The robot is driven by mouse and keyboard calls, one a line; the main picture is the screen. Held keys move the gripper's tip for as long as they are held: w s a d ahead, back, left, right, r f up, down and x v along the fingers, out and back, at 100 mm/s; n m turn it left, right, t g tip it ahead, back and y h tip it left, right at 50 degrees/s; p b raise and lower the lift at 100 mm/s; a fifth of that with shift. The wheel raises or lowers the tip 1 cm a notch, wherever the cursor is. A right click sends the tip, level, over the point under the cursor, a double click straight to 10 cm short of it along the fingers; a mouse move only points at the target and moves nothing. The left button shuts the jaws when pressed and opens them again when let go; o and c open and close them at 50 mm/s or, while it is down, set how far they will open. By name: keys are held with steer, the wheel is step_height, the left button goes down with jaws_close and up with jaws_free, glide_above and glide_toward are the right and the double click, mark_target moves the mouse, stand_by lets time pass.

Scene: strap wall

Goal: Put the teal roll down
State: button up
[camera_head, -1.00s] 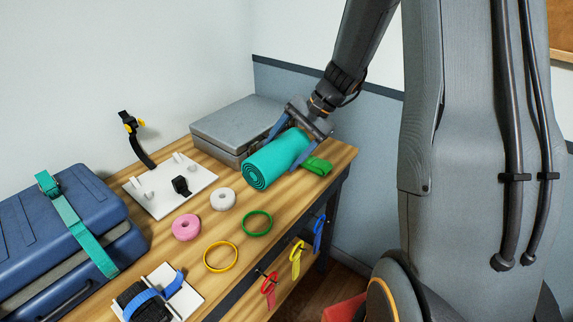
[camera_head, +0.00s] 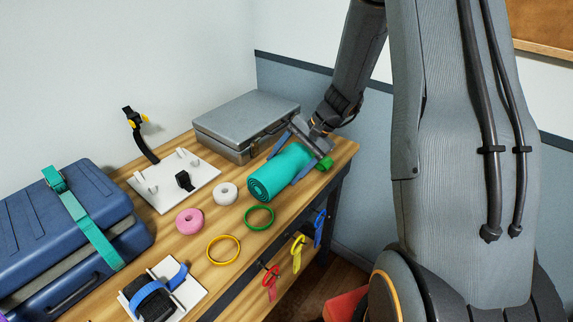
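The teal roll (camera_head: 281,172) lies on its side over the right part of the wooden table (camera_head: 225,225), its spiral end facing the lower left. It looks level and at the tabletop; whether it bears fully on the wood I cannot tell. My gripper (camera_head: 294,157) is over the roll's far right end, with one blue-grey finger along each side. The fingers look closed against the roll. The gripper hides part of the roll's far end.
A grey case (camera_head: 246,123) stands behind the roll. A green strap (camera_head: 325,163) is just right of the gripper. A green ring (camera_head: 259,217), white roll (camera_head: 226,193) and pink roll (camera_head: 189,221) lie in front. Coloured straps hang at the table's front edge.

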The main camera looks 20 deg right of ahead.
steer(key=shift+o, duration=0.7)
steer(key=shift+r, duration=0.15)
steer(key=shift+d+r, duration=0.2)
steer(key=shift+r, duration=0.05)
steer(key=b+v, duration=0.3)
steer(key=v, duration=0.8)
steer(key=s+a+f+n+h, duration=0.2)
steer(key=s+a+n+h, duration=0.1)
steer(key=s, duration=0.5)
steer(key=s+a+f+n+h, duration=0.1)
steer(key=s+a+n+h, duration=0.2)
steer(key=s+a+n, duration=0.2)
steer(key=s+n, duration=0.2)
steer(key=s, duration=0.2)
steer(key=shift+a+f+h, duration=0.15)
steer(key=shift+f+h, duration=0.25)
